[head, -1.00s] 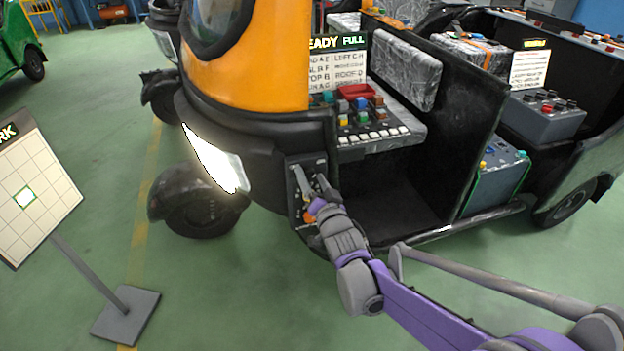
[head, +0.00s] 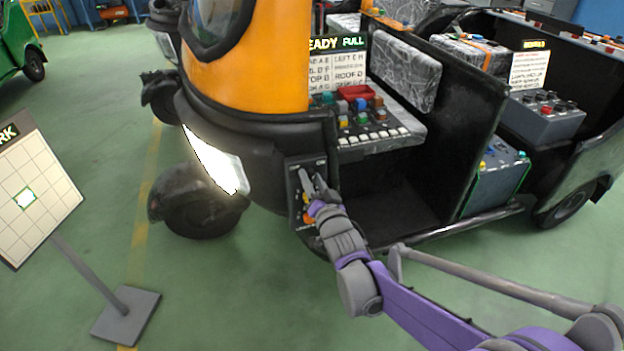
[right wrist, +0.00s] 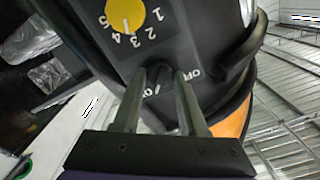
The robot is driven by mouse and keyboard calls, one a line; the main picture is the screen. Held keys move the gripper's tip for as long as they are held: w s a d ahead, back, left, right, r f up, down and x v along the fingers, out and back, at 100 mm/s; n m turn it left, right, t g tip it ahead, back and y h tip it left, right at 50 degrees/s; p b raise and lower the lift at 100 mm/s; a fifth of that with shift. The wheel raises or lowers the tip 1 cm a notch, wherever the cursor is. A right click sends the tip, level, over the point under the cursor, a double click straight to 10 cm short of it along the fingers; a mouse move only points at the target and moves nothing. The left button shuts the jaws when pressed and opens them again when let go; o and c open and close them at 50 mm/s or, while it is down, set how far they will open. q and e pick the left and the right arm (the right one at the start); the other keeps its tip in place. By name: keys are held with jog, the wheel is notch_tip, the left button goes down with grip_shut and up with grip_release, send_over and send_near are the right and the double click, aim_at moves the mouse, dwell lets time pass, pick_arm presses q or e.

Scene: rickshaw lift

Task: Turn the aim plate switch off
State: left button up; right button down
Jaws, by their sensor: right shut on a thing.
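The switch is a small black knob (right wrist: 158,79) between OFF and ON labels on a dark panel, seen in the right wrist view. My right gripper (right wrist: 159,82) is shut on this knob, one finger on each side; which label the knob points to is hard to tell. In the head view my right gripper (head: 310,176) is at the switch panel (head: 294,199) on the front of the rickshaw and hides the knob. The aim plate (head: 50,185), a tilted white grid board, stands at the left with one bright cell. The left gripper is not in view.
A yellow numbered dial (right wrist: 124,14) sits beside the knob. The lit headlamp (head: 217,165) and front wheel (head: 200,207) are left of the panel. Green floor is clear between plate and rickshaw.

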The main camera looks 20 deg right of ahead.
jog(key=n+p, duration=0.1)
jog(key=n, duration=0.3)
jog(key=shift+n, duration=0.3)
jog(key=n+p, duration=0.1)
jog(key=n, duration=0.3)
jog(key=shift+a+n, duration=0.1)
jog(key=shift+n, duration=0.2)
jog(key=shift+n+p, duration=0.7)
jog(key=shift+n, duration=3.3)
jog(key=shift+f, duration=0.1)
jog(key=shift+c, duration=2.2)
grip_release()
